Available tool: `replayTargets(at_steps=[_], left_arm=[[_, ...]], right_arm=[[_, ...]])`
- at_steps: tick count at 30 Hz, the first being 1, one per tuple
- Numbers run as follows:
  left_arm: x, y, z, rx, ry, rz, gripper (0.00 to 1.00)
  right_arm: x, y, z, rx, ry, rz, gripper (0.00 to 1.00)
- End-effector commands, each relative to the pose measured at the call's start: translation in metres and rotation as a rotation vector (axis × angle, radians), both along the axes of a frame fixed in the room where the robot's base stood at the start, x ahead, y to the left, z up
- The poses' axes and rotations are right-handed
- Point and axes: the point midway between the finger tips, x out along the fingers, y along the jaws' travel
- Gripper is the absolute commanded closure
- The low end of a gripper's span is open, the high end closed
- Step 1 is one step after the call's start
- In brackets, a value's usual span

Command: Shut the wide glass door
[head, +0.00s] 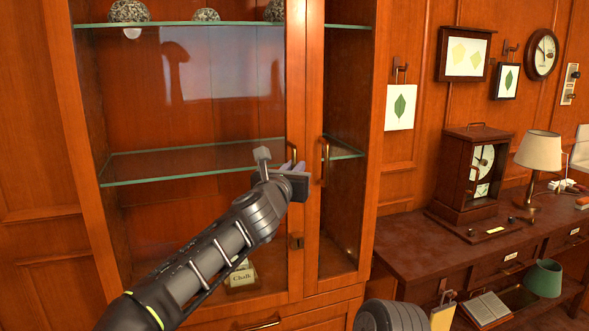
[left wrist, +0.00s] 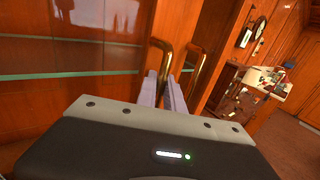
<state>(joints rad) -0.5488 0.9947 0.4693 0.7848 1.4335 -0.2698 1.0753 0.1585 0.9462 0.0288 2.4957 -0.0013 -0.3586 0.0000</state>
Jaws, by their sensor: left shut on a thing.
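The wide glass door (head: 296,90) is the left door of a wooden cabinet, with a wood frame around a large pane. Its right stile stands close beside the narrow glass door (head: 314,90); I see no clear gap, but cannot tell whether they are flush. My left gripper (head: 292,176) is at the wide door's brass handle (head: 294,153). In the left wrist view its two pale fingers (left wrist: 166,92) are shut on this handle (left wrist: 155,62), with the narrow door's handle (left wrist: 195,58) just to the right. My right gripper is out of view.
To the right, a desk (head: 420,245) carries a wooden clock case (head: 468,178) and a lamp (head: 539,150).

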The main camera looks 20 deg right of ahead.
Motion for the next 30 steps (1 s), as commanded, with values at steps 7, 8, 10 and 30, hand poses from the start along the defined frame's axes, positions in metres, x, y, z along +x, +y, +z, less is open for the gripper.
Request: replayTargets(at_steps=[7, 8, 10, 30], left_arm=[[0.001, 0.001, -0.001, 0.003, -0.001, 0.003, 0.71], [0.001, 0.001, -0.001, 0.003, -0.001, 0.003, 0.69], [0.001, 0.001, 0.0, 0.002, 0.0, 0.002, 0.67], [-0.035, 0.028, -0.005, 0.002, -0.003, 0.002, 0.67]], right_arm=[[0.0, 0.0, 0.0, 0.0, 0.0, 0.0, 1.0], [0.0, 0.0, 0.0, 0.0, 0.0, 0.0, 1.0], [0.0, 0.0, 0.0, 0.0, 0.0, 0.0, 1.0], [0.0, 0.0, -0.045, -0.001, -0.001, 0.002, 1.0]])
